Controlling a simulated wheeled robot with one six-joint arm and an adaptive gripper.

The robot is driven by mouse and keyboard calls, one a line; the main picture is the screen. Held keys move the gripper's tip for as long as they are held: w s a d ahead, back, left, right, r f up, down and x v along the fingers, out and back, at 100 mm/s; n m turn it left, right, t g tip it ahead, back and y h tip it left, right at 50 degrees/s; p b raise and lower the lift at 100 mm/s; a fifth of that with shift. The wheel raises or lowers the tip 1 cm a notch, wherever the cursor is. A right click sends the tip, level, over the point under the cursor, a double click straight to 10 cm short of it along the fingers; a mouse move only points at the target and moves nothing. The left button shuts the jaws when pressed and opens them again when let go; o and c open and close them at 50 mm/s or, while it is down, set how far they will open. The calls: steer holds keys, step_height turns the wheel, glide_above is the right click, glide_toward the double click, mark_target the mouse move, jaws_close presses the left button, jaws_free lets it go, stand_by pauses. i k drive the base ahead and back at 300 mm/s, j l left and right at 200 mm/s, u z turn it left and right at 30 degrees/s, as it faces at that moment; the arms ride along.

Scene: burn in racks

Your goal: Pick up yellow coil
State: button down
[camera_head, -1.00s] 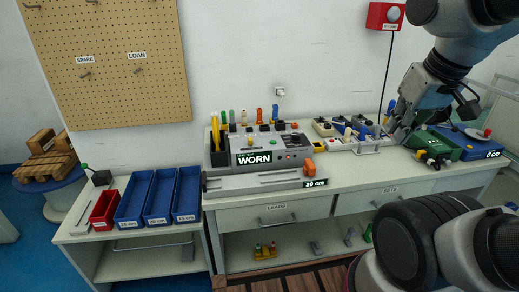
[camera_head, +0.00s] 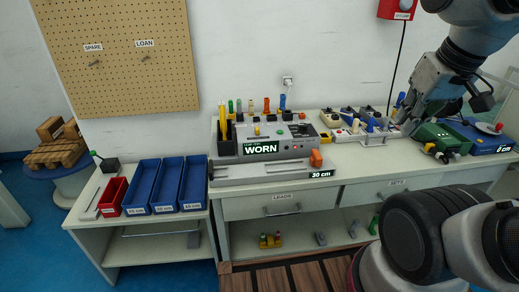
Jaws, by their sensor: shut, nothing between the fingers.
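I cannot make out for certain which thing is the yellow coil. A small yellow piece (camera_head: 270,240) with dark and reddish parts sits on the lower shelf under the bench. Another yellow upright piece (camera_head: 222,114) stands at the left end of the grey WORN machine (camera_head: 262,147). My gripper (camera_head: 406,125) is at the right, over the back of the bench, pointing down and left near several small parts and the green unit. Its fingers are shut and appear empty. The fingertips are small and partly merge with the things behind them.
A green unit (camera_head: 440,138) and a blue unit (camera_head: 485,135) stand at the right of the bench. A red bin (camera_head: 112,196) and blue bins (camera_head: 142,188) are on the lower left table. A pegboard (camera_head: 115,50) hangs behind.

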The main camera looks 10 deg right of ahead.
mark_target(222, 105)
steer(key=u, duration=1.3)
steer(key=i+l+z, duration=0.1)
steer(key=i+z, duration=0.55)
steer(key=z, duration=0.3)
